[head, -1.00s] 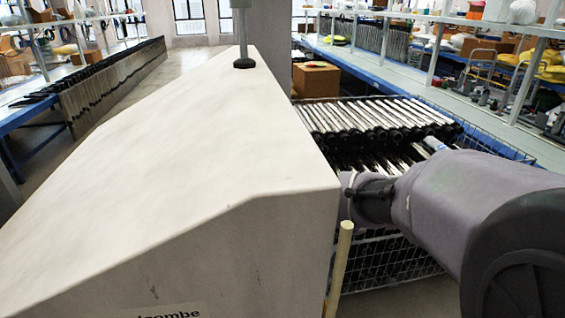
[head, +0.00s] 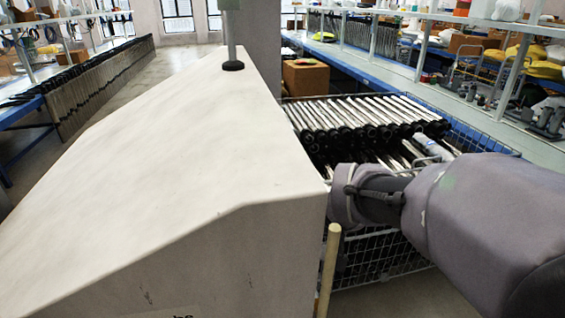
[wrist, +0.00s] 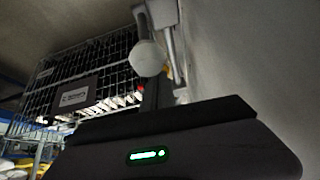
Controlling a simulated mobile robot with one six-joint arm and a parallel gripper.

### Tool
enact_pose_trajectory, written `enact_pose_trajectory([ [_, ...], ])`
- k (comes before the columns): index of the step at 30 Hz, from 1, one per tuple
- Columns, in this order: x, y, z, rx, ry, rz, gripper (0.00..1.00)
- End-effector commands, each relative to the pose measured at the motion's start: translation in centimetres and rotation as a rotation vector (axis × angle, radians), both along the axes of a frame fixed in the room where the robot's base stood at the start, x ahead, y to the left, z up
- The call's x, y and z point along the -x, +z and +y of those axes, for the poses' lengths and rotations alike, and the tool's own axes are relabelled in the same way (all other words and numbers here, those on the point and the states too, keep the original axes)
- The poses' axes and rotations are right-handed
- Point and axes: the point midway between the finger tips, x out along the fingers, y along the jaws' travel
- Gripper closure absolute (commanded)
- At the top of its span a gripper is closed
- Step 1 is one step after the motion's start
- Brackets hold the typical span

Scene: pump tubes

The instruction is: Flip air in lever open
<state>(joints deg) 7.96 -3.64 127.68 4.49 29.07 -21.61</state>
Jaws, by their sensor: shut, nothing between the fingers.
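In the wrist view, grey metal lever-like parts (wrist: 171,45) run along a pale grey machine wall at the top. A round whitish end or knob (wrist: 147,57) shows just left of them. I cannot tell for certain which part is the air in lever. My gripper (wrist: 157,92) rises dark and narrow from its housing, shut and empty, close below the round part. I cannot tell whether they touch. In the head view, my gripper is hidden behind the edge of the big pale machine cabinet (head: 190,160); only my arm shows at right.
A wire crate (head: 385,262) of black-and-silver pump tubes (head: 365,115) stands beside the cabinet, close to my arm. A cream post (head: 329,268) stands at the cabinet's corner. A cardboard box (head: 305,77) and blue benches lie behind.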

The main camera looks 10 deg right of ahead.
Motion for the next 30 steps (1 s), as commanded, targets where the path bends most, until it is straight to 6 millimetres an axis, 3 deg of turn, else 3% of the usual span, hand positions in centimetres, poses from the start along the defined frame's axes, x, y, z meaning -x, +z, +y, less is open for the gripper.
enact_pose_trajectory([
  [1, 0.6, 1.7, 0.0, 0.001, -0.001, -0.004, 1.00],
  [9, 4.1, 7.3, -0.2, 0.000, -0.002, -0.003, 1.00],
  [15, 6.1, 10.2, -0.2, 0.000, -0.001, -0.002, 1.00],
  [30, 6.8, 11.0, -0.2, 0.000, 0.000, 0.001, 1.00],
])
